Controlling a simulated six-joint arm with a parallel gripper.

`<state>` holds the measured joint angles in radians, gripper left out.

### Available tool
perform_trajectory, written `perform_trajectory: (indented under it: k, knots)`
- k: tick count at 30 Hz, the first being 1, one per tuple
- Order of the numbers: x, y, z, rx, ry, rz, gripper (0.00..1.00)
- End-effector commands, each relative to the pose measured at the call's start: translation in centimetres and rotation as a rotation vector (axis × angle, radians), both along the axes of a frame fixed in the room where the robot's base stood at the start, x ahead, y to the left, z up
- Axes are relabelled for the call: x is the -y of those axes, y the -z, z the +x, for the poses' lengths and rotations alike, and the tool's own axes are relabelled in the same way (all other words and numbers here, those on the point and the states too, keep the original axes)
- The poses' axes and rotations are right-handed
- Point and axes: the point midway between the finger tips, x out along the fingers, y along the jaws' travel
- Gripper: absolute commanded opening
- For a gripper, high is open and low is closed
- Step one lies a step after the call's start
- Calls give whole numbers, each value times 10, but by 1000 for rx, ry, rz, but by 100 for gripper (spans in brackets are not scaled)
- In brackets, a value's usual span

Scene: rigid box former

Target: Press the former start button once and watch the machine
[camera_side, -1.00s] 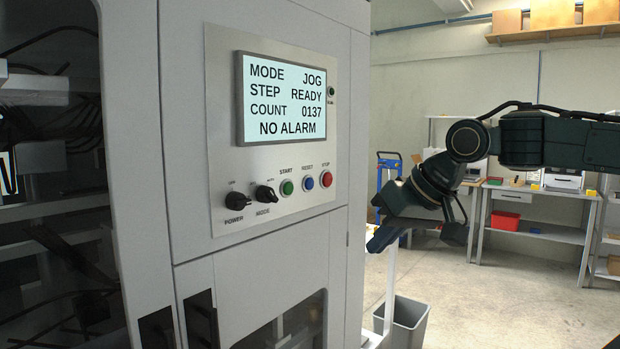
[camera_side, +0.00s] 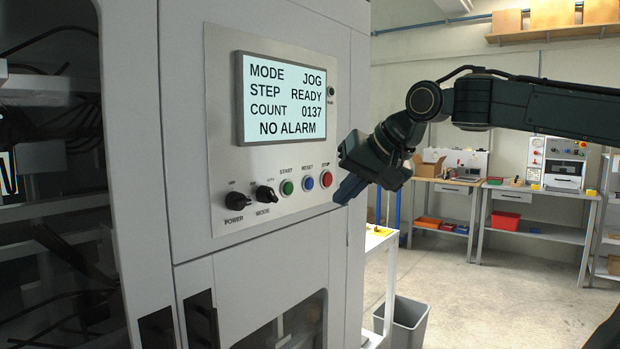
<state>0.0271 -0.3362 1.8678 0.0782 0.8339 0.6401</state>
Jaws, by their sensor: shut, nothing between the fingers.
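The green START button (camera_side: 287,188) is on the panel (camera_side: 225,140) of the grey machine (camera_side: 340,120). The blue RESET button (camera_side: 308,184) and the red STOP button (camera_side: 326,179) are to its right. The screen (camera_side: 285,98) reads MODE JOG, STEP READY, COUNT 0137, NO ALARM. My gripper (camera_side: 345,190) is shut and empty, just right of the STOP button in the picture, pointing left and down. Whether it touches the panel cannot be told; it looks apart from START.
The black POWER knob (camera_side: 237,201) and MODE knob (camera_side: 265,194) are left of START. A white side table (camera_side: 385,240) and a grey bin (camera_side: 405,322) stand right of the machine. Workbenches (camera_side: 530,190) are at the back. The floor between is open.

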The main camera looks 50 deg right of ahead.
Motion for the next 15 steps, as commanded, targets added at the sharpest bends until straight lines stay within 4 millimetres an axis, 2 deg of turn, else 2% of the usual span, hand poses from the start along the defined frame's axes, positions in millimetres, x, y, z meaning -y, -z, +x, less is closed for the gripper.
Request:
perform_trajectory:
  k: [8,15]
  knots:
    - [0,0,11,-2,-1,0,0]
    - [0,1,33,-1,-1,-1,0]
